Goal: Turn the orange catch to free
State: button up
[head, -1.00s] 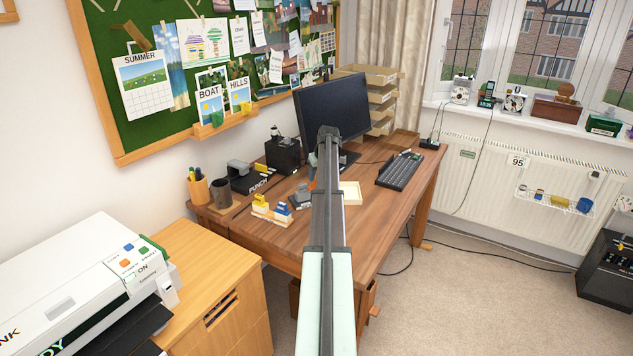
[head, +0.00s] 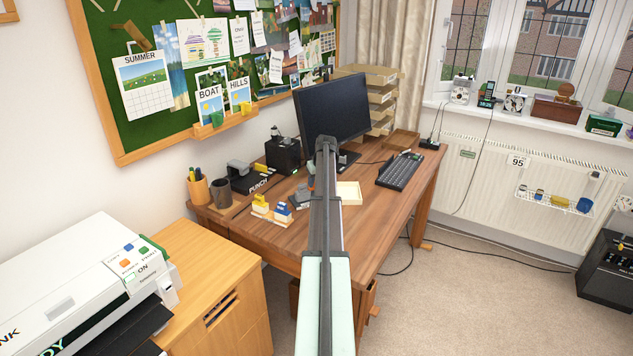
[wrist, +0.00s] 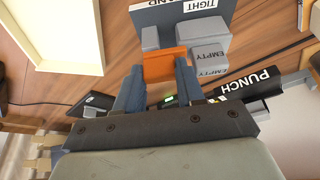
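The orange catch (wrist: 163,66) shows in the wrist view as a small block next to grey blocks, below a dark panel lettered TIGHT (wrist: 185,12). My gripper (wrist: 160,76) reaches towards it, with its two blue-grey fingers apart at the left and right sides of the catch. The fingertips overlap its lower corners in the picture; I cannot tell whether they press on it.
A black punch (wrist: 255,84) lies right of the fingers in the wrist view. A cream tray (head: 349,193) is right of my arm on the wooden desk (head: 385,220). Yellow and blue pieces (head: 282,212) stand at left.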

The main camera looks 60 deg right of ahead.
jog(key=c, duration=0.3)
jog(key=shift+m, duration=0.3)
jog(key=m, duration=0.2)
jog(key=shift+w+m+g+h, duration=0.2)
jog(key=shift+m+g+h, duration=0.1)
jog(key=shift+g+h, duration=0.1)
jog(key=m+g, duration=0.1)
jog(key=m, duration=0.1)
jog(key=m+h, duration=0.1)
jog(key=m, duration=0.2)
jog(key=shift+w+d+g, duration=0.15)
jog(key=shift+w+g, duration=0.05)
jog(key=shift+g, duration=0.2)
jog(key=m+g, duration=0.1)
jog(key=m, duration=0.1)
jog(key=m+g, duration=0.1)
jog(key=m, duration=0.2)
jog(key=shift+w+d, duration=0.15)
jog(key=shift+d+m+g+y, duration=0.15)
jog(key=shift+m+g, duration=0.25)
jog(key=shift+m, duration=0.75)
jog(key=shift+m+g+y, duration=0.15)
jog(key=shift+m+g, duration=0.25)
jog(key=shift+m, duration=0.75)
